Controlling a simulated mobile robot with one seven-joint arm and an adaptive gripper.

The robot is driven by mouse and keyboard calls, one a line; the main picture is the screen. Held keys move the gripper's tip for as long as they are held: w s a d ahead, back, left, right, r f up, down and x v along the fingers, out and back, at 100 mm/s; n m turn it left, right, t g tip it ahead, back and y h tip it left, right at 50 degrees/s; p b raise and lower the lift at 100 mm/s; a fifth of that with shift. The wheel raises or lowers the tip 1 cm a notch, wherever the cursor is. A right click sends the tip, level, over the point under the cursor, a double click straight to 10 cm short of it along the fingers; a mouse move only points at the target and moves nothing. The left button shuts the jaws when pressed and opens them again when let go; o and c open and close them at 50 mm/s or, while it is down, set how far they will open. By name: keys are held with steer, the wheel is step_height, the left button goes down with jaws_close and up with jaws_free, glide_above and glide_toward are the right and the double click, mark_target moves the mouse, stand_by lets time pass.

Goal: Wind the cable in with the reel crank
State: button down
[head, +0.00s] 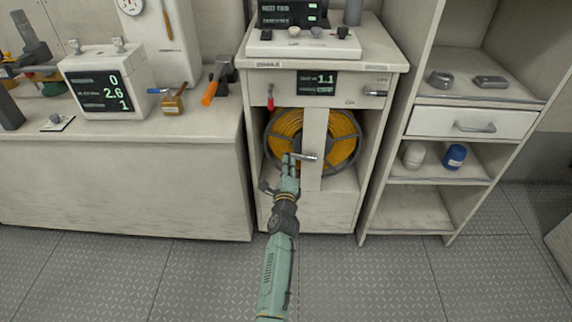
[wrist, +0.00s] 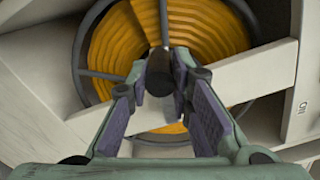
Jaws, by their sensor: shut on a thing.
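The cable reel (head: 345,135) sits in the open bay of the white cabinet, wound with yellow-orange cable. A pale upright bar (head: 314,140) crosses in front of it. The reel crank (head: 303,156) is a metal arm in front of the bar. My gripper (head: 290,163) reaches up to the crank's left end. In the wrist view, my gripper (wrist: 165,85) is shut on the dark crank handle (wrist: 160,75), with its fingertips on both sides. The reel (wrist: 215,35) fills the view behind it. The cable's free end cannot be made out.
Above the reel, a small display (head: 317,83) reads 1.1, with a red lever (head: 270,97) to its left. A white shelf unit (head: 400,165) stands close on the right. The workbench (head: 120,185) on the left holds tools. The floor in front is clear.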

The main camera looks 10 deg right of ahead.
steer(key=shift+d+r+m+p, duration=0.15)
steer(key=shift+r+m+p, duration=0.15)
steer(key=shift+r+m, duration=0.15)
steer(key=c, duration=1.4)
jaws_free()
steer(key=shift+f, duration=0.15)
steer(key=shift+c, duration=0.2)
step_height(320, 180, up, 10)
steer(key=shift+r, duration=0.1)
